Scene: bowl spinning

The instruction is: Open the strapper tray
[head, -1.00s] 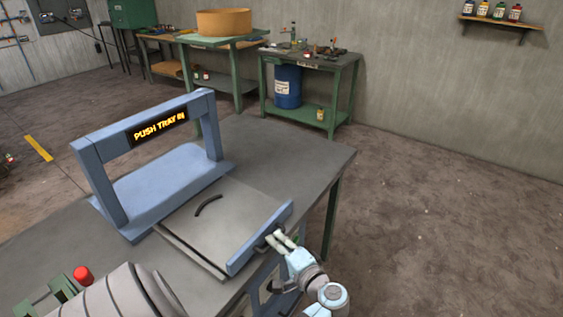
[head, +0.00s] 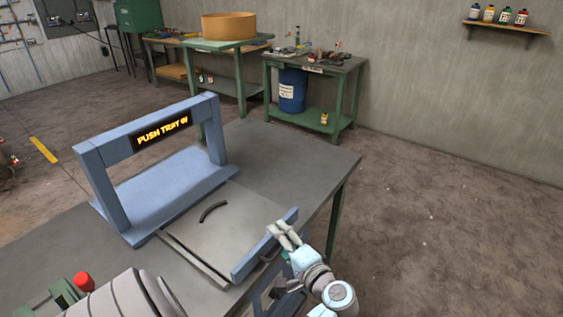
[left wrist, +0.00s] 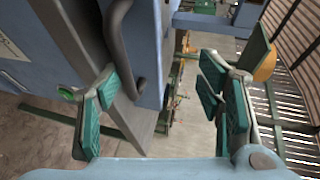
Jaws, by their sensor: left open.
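The strapper (head: 150,192) is a blue frame on the grey bench, with a lit sign (head: 162,131) that appears to read "PUSH TRAY IN". Its flat grey tray (head: 205,232) extends toward the bench's near right edge and ends in a blue front panel (head: 255,252). A curved dark handle (left wrist: 128,60) on the blue panel shows in the left wrist view. My left gripper (head: 283,233) is open and empty at the panel's outer side, by its right end. In the left wrist view its fingers (left wrist: 160,110) are spread, the left one near the handle's end. My right gripper is not in view.
A red button (head: 83,279) stands at the bench's near left. The grey bench top (head: 285,165) is clear right of the strapper. Green work tables (head: 315,70) with a blue drum (head: 291,90) stand behind. Open floor lies to the right.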

